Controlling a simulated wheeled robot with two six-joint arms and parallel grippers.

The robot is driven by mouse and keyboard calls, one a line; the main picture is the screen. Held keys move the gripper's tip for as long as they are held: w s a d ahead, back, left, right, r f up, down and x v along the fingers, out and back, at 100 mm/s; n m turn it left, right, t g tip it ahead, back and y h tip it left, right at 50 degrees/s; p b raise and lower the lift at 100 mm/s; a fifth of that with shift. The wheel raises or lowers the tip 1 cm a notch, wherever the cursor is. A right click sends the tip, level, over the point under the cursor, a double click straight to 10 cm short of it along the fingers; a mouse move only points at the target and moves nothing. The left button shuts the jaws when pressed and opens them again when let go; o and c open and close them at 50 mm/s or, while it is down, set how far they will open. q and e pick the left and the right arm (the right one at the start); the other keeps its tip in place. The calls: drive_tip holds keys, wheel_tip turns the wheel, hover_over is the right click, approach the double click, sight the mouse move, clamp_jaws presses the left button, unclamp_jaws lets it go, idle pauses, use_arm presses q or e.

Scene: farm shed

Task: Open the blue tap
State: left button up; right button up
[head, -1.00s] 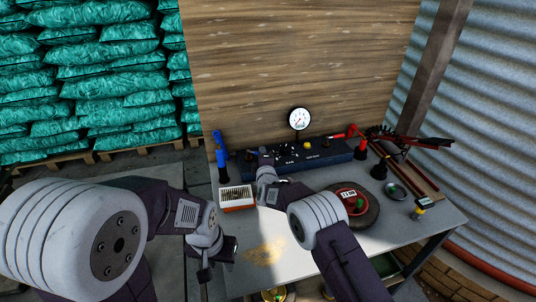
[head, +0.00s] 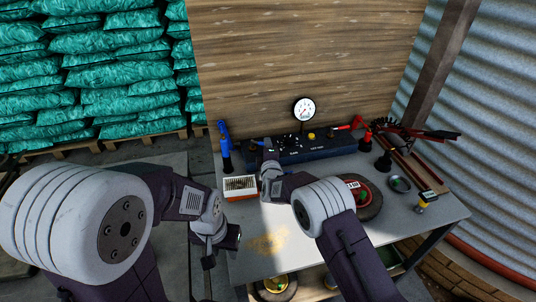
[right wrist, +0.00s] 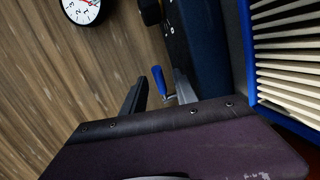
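The blue tap (head: 225,147) stands upright at the left end of the dark blue manifold (head: 320,148) on the workbench. My right gripper (head: 268,146) is in front of the manifold, to the right of the blue tap; its fingers are hard to make out in the head view. In the right wrist view, my right gripper (right wrist: 161,76) has its two dark fingers apart, with a blue handle (right wrist: 158,80) showing in the gap. I cannot tell whether they touch it. My left gripper (head: 222,250) hangs at the bench's left edge, its fingers apart and empty.
A pleated filter box (head: 240,188) sits on the bench below the blue tap. A gauge (head: 304,110) rises behind the manifold, with a red tap (head: 359,125) at its right.

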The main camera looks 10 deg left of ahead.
drive_tip(key=v, duration=0.6)
drive_tip(key=shift+s, duration=0.35)
drive_tip(key=shift+c, duration=0.3)
